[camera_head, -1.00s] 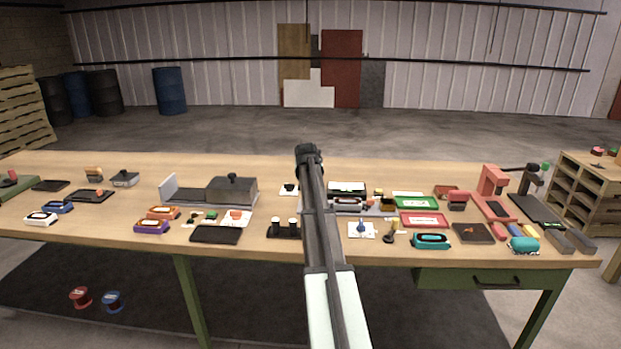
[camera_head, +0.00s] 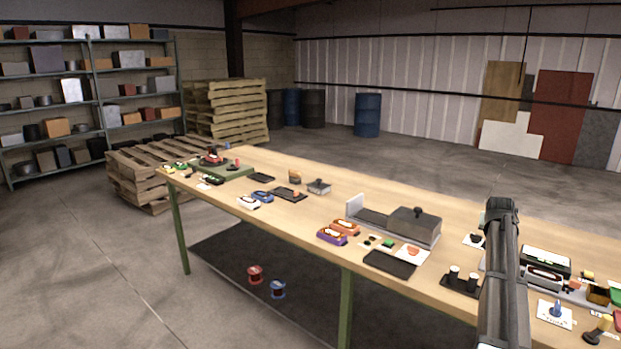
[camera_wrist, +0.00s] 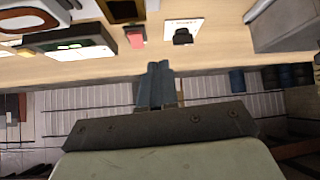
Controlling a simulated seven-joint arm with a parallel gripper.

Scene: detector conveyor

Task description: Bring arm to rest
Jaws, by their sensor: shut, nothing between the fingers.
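My arm shows at the right of the head view, reaching up over the workbench (camera_head: 318,226). In the wrist view my gripper (camera_wrist: 160,68) has its two dark fingers together with nothing between them. The fingertips lie in the picture just by the bench edge, apart from the small items. A white card with a black part (camera_wrist: 183,34) and a small red block (camera_wrist: 136,36) are near them in that view.
A grey machine with a boxy housing (camera_head: 412,225) stands on the bench left of my arm. Orange and purple detector-like units (camera_head: 333,236) lie beside it. Wooden pallets (camera_head: 225,108) and shelves (camera_head: 85,95) stand at the left. Two spools (camera_head: 266,281) lie below the bench.

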